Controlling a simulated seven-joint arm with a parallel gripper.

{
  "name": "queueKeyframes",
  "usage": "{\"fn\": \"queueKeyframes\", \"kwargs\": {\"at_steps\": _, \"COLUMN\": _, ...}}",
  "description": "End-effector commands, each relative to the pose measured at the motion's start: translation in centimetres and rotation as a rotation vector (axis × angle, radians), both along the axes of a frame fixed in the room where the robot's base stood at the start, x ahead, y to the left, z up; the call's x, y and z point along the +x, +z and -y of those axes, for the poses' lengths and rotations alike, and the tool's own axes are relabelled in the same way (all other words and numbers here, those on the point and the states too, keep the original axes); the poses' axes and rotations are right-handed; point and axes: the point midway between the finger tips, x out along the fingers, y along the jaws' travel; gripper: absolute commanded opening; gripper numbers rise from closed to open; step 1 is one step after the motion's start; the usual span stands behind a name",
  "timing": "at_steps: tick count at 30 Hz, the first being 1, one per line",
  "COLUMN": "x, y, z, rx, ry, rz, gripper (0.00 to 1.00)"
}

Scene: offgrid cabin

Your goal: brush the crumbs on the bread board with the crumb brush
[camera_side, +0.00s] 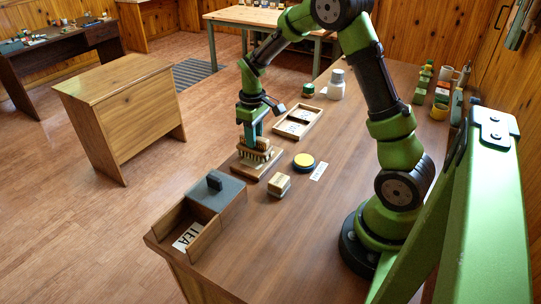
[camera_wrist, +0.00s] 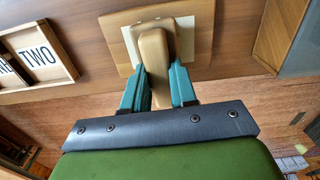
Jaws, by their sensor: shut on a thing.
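My gripper (camera_side: 252,130) is shut on the tan wooden crumb brush (camera_side: 255,152). In the wrist view, the teal fingers of my gripper (camera_wrist: 157,82) grip both sides of the brush's rounded handle (camera_wrist: 153,48). The brush is over the brown bread board (camera_side: 247,170), with its pale bristles facing down. Whether the bristles touch the board is not clear. The board also shows in the wrist view (camera_wrist: 110,28), around a cream patch under the brush. I cannot make out separate crumbs; the brush and gripper cover much of the board.
A small wooden block (camera_side: 279,185), a yellow-topped round tin (camera_side: 304,161) and a white label (camera_side: 319,171) lie right of the board. A sectioned tray (camera_side: 314,117) is behind. A wooden box with a grey lid (camera_side: 217,194) is at the front left. The table's left edge is close.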

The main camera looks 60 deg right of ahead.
Motion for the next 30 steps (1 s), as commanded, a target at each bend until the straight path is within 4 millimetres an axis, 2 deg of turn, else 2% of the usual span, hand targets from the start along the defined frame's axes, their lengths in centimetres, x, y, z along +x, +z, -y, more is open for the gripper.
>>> {"fn": "queueKeyframes", "kwargs": {"at_steps": 13, "x": 4.1, "y": -0.1, "z": 0.0, "rx": -0.001, "ry": 0.001, "rz": 0.000, "gripper": 0.00}}
{"fn": "queueKeyframes", "kwargs": {"at_steps": 30, "x": -1.4, "y": 0.0, "z": 0.0, "rx": 0.000, "ry": 0.000, "rz": -0.001, "gripper": 0.00}}
